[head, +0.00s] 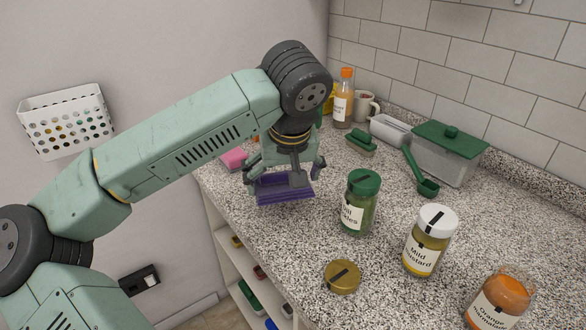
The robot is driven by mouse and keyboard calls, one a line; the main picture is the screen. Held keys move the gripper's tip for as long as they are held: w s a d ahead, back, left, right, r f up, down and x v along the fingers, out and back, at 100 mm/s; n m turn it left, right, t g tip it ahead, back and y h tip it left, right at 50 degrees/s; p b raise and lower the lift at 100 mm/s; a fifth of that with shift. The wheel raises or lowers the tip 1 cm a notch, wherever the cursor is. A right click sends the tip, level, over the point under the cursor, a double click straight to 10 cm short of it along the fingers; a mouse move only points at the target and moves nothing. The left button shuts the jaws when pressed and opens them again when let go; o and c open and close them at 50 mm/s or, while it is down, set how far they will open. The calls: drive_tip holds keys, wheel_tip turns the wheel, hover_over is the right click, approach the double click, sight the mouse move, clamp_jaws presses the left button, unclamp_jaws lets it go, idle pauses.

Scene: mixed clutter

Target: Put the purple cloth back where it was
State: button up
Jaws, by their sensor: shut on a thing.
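The purple cloth (285,190) is a folded, flat-looking piece in the head view. My gripper (285,180) points down and is shut on the purple cloth, near the left edge of the speckled counter (300,235). My fingers partly cover the cloth. I cannot tell whether the cloth touches the counter or hangs just above it.
A green-lidded jar (359,205) stands just right of the cloth. A mustard jar (429,240), a loose gold lid (342,277) and an orange jar (501,298) are nearer the front. A pink sponge (233,159) lies behind left. A green-lidded container (445,155) stands at back right.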

drive_tip(key=w, duration=0.1)
drive_tip(key=w+d, duration=0.1)
drive_tip(key=w, duration=0.1)
drive_tip(key=w+p, duration=0.1)
drive_tip(key=shift+w+d+f, duration=0.15)
drive_tip(key=shift+w+d, duration=0.1)
drive_tip(key=p+x, duration=0.2)
drive_tip(key=shift+w+d+f, duration=0.15)
drive_tip(key=shift+d+f, duration=0.15)
drive_tip(key=shift+f, duration=0.7)
drive_tip(key=shift+f+b, duration=0.2)
drive_tip(key=shift+b, duration=0.1)
drive_tip(key=o, duration=0.7)
drive_tip(key=shift+o, duration=0.2)
